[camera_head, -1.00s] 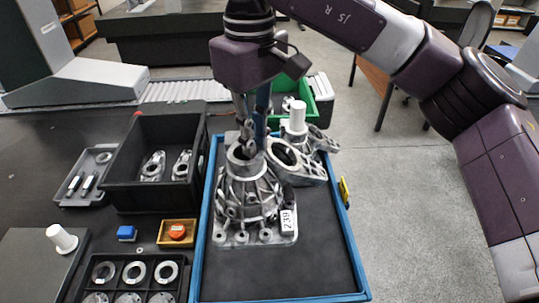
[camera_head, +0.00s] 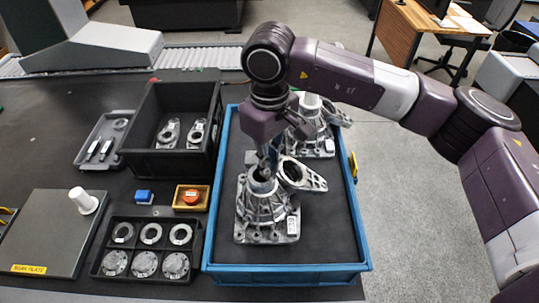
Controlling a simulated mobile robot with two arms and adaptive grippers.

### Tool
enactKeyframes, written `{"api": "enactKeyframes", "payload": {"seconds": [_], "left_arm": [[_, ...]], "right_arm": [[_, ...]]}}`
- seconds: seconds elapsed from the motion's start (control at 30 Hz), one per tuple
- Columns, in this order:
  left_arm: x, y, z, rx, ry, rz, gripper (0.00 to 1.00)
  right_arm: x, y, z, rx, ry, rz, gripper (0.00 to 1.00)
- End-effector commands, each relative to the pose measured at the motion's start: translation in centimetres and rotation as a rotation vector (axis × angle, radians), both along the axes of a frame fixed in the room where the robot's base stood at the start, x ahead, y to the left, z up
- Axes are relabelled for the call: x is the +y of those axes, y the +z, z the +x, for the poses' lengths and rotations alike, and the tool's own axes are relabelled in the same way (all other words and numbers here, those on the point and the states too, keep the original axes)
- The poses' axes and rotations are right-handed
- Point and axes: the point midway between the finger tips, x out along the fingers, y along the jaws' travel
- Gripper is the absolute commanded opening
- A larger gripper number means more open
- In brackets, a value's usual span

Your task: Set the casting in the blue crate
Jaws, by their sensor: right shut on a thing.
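My right gripper (camera_head: 264,172) is shut on the top rim of a grey metal casting (camera_head: 262,207). The casting is upright, with a ribbed conical body, a square flange with bolt holes, a side arm with a ring and a white tag. It is inside the walls of the blue crate (camera_head: 290,275), in the middle-left part. I cannot tell for sure whether its flange rests on the dark crate floor. A second similar casting (camera_head: 318,143) with a white top stands behind it in the crate, partly hidden by my right arm. My left gripper is not in view.
A black bin (camera_head: 140,162) with small metal parts stands left of the crate. In front are a yellow tray (camera_head: 204,205) with an orange piece, a blue block (camera_head: 144,197) and a black ring tray (camera_head: 197,240). The crate's front right floor is clear.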

Motion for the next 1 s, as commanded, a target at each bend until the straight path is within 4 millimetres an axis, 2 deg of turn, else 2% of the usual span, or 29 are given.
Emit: {"api": "enactKeyframes", "payload": {"seconds": [0.33, 0.77, 0.8, 0.9, 1.0], "left_arm": [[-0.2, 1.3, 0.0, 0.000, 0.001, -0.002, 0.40], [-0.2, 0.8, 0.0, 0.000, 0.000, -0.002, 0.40], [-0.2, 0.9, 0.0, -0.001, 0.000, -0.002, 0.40], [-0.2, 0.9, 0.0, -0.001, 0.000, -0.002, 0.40], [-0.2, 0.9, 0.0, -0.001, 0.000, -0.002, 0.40]], "right_arm": [[0.1, -3.2, 0.1, -0.004, 0.000, 0.005, 0.00], [0.1, -3.7, 0.1, -0.006, 0.001, 0.006, 0.00], [0.0, -4.0, 0.0, 0.001, 0.000, -0.001, 0.14], [0.0, -4.0, -0.1, 0.001, 0.000, -0.001, 0.25], [0.0, -4.0, -0.1, 0.001, 0.000, -0.001, 0.27]]}}
